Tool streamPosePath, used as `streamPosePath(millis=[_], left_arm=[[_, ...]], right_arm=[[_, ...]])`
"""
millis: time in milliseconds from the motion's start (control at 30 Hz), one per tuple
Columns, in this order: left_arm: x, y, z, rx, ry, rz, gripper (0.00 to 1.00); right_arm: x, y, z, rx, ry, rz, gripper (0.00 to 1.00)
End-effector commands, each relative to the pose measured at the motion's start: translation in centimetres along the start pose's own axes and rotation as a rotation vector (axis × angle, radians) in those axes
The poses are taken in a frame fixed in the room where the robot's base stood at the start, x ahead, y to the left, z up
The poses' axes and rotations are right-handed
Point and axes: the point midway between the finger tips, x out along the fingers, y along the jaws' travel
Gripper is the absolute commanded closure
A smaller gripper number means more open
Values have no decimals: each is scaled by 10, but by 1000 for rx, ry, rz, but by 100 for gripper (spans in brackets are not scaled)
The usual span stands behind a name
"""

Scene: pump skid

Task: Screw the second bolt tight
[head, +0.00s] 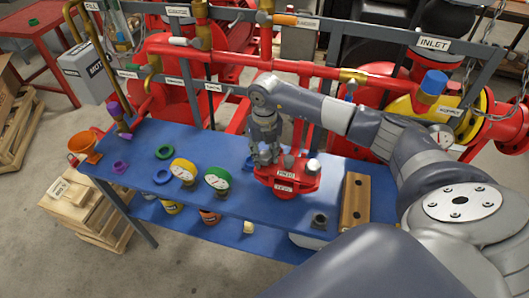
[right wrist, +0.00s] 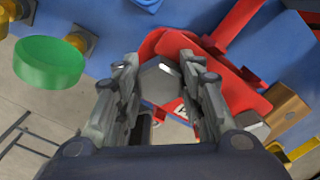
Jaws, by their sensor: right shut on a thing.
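A red flanged part (head: 297,187) with white labels sits on the blue bench. My right gripper (head: 265,158) points down over its left side. In the right wrist view, the gripper's fingers (right wrist: 160,85) close around a grey hex bolt head (right wrist: 158,82) over the red flange (right wrist: 185,45). The fingers hide the bolt's sides, and its shank is out of sight. Another grey bolt (head: 313,167) stands upright on the flange's right side, clear of the gripper. It also shows in the right wrist view (right wrist: 248,127). My left gripper is not in view.
A wooden block with holes (head: 355,203) and a dark hex piece (head: 320,219) lie right of the flange. Green (head: 218,178) and yellow (head: 183,169) round-topped pieces stand left. Red pipework (head: 230,58) runs behind the blue bench (head: 134,158).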

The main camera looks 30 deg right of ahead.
Motion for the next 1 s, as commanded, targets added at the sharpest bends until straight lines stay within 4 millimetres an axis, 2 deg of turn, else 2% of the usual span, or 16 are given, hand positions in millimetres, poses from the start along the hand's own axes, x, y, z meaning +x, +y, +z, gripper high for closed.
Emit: streamPosePath(millis=[200,433,467,533,867,1000], left_arm=[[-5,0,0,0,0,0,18],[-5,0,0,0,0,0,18],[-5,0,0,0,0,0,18],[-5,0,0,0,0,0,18],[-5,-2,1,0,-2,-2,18],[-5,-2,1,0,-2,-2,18]], right_arm=[[0,0,0,179,1,1,89],[0,0,0,190,1,1,89],[0,0,0,190,1,1,57],[0,0,0,189,0,1,41],[-1,0,0,187,0,1,41],[-11,0,1,188,-3,1,41]])
